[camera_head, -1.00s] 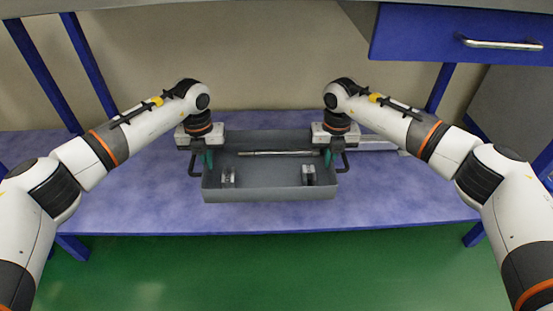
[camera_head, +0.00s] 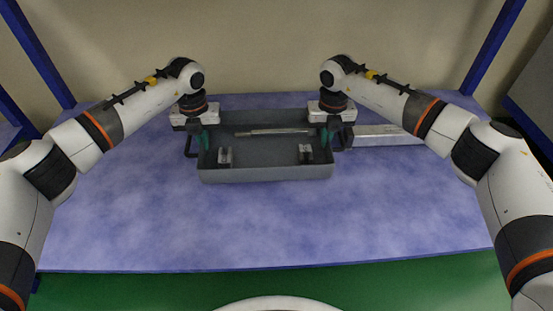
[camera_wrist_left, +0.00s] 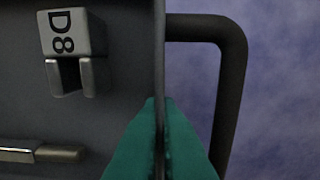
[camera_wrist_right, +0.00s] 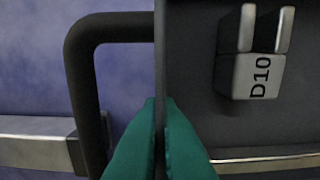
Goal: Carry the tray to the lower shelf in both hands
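The grey open tray (camera_head: 265,173) is over the blue-topped lower shelf (camera_head: 265,225), towards its back. I cannot tell whether its bottom touches the surface.
A silver bar-like object (camera_head: 388,138) lies on the shelf just right of the tray, close to the right handle. Blue posts (camera_head: 495,45) stand at the shelf's sides and a beige wall (camera_head: 265,50) is behind. The shelf's front part is clear.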

